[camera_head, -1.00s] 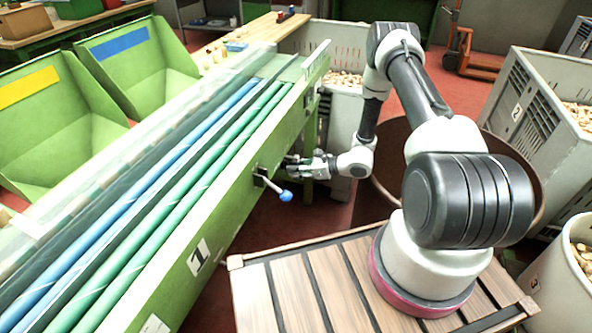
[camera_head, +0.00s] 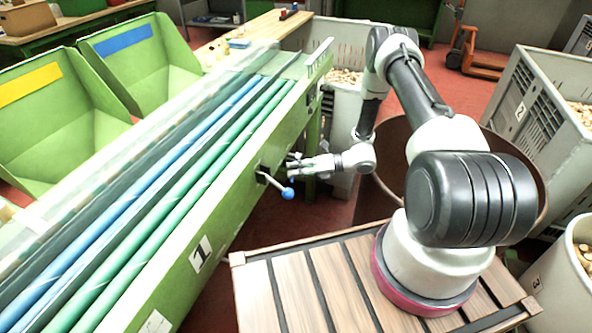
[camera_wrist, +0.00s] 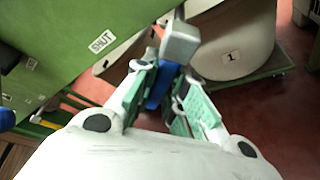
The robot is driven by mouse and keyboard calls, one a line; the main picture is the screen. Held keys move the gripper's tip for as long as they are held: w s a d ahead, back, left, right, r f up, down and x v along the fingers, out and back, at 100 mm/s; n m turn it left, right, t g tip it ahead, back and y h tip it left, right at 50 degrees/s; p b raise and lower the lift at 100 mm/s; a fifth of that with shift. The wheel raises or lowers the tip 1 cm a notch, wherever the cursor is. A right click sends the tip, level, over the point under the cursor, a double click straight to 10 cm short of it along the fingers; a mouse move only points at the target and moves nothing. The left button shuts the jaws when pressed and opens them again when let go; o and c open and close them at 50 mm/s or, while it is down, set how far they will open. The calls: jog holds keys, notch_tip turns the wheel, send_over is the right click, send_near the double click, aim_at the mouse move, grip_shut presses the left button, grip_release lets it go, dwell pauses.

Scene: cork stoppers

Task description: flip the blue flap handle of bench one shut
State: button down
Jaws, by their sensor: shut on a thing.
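The flap handle is a metal lever with a blue ball knob (camera_head: 287,193) on the green side of bench one (camera_head: 225,225). The lever slants down and right from its mount. My gripper (camera_head: 292,165) is just above and behind the knob, pointing at the bench side, apart from the knob in the picture. In the wrist view my gripper's green-padded fingers (camera_wrist: 166,82) are closed around a blue piece (camera_wrist: 157,88) with a grey block (camera_wrist: 180,42) at its far end; I cannot tell what it is. A blue rounded thing (camera_wrist: 6,118), probably the knob, shows at the left edge.
A "SHUT" label (camera_wrist: 102,42) is on the green panel. A bin marked 1 (camera_wrist: 232,55) stands beyond my gripper. Crates with corks, one marked 2 (camera_head: 540,120), stand at the right. Green hoppers (camera_head: 140,65) stand behind the bench. Red floor lies between.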

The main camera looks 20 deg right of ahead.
jog(key=shift+s+a+r+m+g+y, duration=0.2)
jog(key=shift+r+m+y, duration=0.25)
jog(key=shift+m, duration=0.45)
jog(key=shift+s+a+r+m+g+y, duration=0.15)
jog(key=shift+r+m+y, duration=0.3)
jog(key=shift+m, duration=0.45)
jog(key=shift+d, duration=0.1)
jog(key=c, duration=1.4)
grip_release()
jog(key=shift+c, duration=0.2)
jog(key=v, duration=1.2)
jog(key=shift+f, duration=0.15)
